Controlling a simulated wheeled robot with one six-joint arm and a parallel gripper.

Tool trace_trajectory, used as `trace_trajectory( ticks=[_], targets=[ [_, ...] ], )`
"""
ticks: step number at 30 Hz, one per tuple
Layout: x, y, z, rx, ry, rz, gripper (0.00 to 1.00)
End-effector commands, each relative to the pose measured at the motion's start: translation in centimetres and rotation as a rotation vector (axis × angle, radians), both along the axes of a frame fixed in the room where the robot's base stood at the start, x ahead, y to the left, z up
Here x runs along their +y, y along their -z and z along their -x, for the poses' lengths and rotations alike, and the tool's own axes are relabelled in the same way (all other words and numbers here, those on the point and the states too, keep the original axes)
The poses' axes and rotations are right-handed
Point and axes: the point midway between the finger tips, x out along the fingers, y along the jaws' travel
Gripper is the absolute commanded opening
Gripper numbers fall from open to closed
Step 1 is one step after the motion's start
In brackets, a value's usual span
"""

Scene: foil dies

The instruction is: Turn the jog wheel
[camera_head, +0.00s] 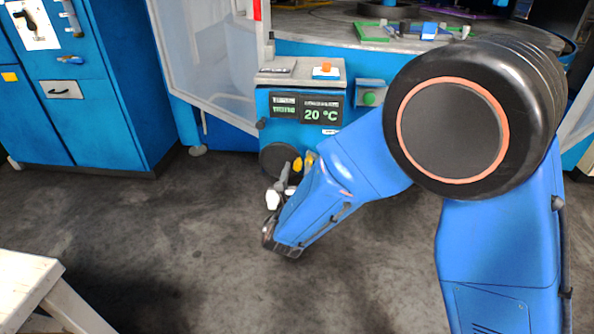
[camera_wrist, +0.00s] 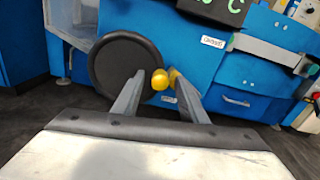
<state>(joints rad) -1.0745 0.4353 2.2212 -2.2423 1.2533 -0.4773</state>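The jog wheel is a dark round disc (camera_wrist: 112,62) on the front of the blue machine, left of the fingers in the wrist view. It also shows low on the machine in the head view (camera_head: 272,157), partly hidden by my gripper. A yellow knob (camera_wrist: 160,80) stands out at the wheel's right edge, with a second yellow part (camera_wrist: 173,75) just behind it. My gripper (camera_wrist: 160,79) is open, its two grey fingers on either side of the knob with gaps visible. Whether the knob lies fully between the fingertips in depth I cannot tell.
The machine's display (camera_head: 305,108) reads 20 °C above the wheel. A green button box (camera_head: 371,93) sits to its right. A clear door panel (camera_head: 205,50) stands at left, and a pale table (camera_head: 30,285) at front left. The floor between is clear.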

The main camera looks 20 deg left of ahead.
Motion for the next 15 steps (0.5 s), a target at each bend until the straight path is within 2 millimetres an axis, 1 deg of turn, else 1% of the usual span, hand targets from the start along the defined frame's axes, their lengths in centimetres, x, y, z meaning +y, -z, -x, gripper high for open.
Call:
trace_trajectory(
  ticks=[1,2,3,5,6,11,15],
  targets=[
    [0.00,-0.01,0.01,0.000,0.000,0.000,0.36],
    [0.00,-0.01,0.01,0.000,0.000,0.000,0.29],
    [0.00,-0.01,0.01,0.000,0.000,0.000,0.20],
    [0.00,-0.02,0.02,0.000,0.000,0.000,0.05],
    [0.00,-0.02,0.02,0.000,0.000,0.000,0.00],
    [0.00,0.02,0.03,0.001,0.000,-0.006,0.00],
    [0.05,0.42,0.04,0.014,0.000,-0.060,0.00]
  ],
)
